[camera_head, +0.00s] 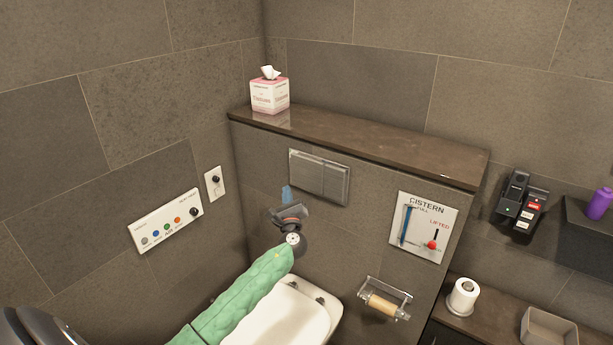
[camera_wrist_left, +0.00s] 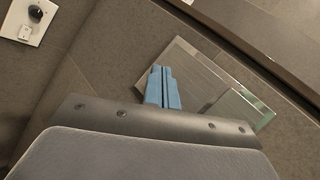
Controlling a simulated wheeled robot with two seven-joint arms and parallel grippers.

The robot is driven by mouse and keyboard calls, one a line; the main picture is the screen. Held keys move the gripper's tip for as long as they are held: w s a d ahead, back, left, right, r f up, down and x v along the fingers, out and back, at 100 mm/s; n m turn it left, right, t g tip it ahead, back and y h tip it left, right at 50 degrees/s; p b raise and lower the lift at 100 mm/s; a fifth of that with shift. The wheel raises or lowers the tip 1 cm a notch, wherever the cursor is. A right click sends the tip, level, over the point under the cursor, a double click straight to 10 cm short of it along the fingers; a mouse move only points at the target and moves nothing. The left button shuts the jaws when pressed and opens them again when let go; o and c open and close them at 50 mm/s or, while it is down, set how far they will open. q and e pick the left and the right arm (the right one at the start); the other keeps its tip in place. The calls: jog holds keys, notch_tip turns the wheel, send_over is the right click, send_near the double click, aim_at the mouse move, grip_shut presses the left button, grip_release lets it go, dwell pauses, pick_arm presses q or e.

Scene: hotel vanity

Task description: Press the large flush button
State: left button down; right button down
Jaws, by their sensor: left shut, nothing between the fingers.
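The flush plate (camera_head: 319,176) is a metallic rectangle on the wall below the ledge, split into a larger left part and a smaller right part. It also shows in the left wrist view (camera_wrist_left: 240,108), tilted, with its left part partly behind my fingers. My left gripper (camera_head: 287,194) has blue fingers, shut and empty, just left of and below the plate in the head view. In the left wrist view the shut fingertips (camera_wrist_left: 161,70) overlap the larger part. I cannot tell whether they touch it. My right gripper is not in view.
A tissue box (camera_head: 269,95) stands on the brown ledge (camera_head: 370,144). The toilet (camera_head: 285,318) is below my left arm. A cistern panel (camera_head: 422,226) and a paper holder (camera_head: 385,299) are on the right. A button panel (camera_head: 166,221) is on the left wall.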

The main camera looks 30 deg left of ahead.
aim_at(301, 182)
pick_arm(q)
jog(key=shift+s+a+m, duration=0.2)
jog(key=shift+a+m, duration=0.05)
jog(key=shift+m, duration=0.05)
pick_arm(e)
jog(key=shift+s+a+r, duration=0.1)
pick_arm(q)
jog(key=shift+w+d, duration=0.1)
jog(key=shift+d, duration=0.05)
jog(key=shift+w, duration=0.1)
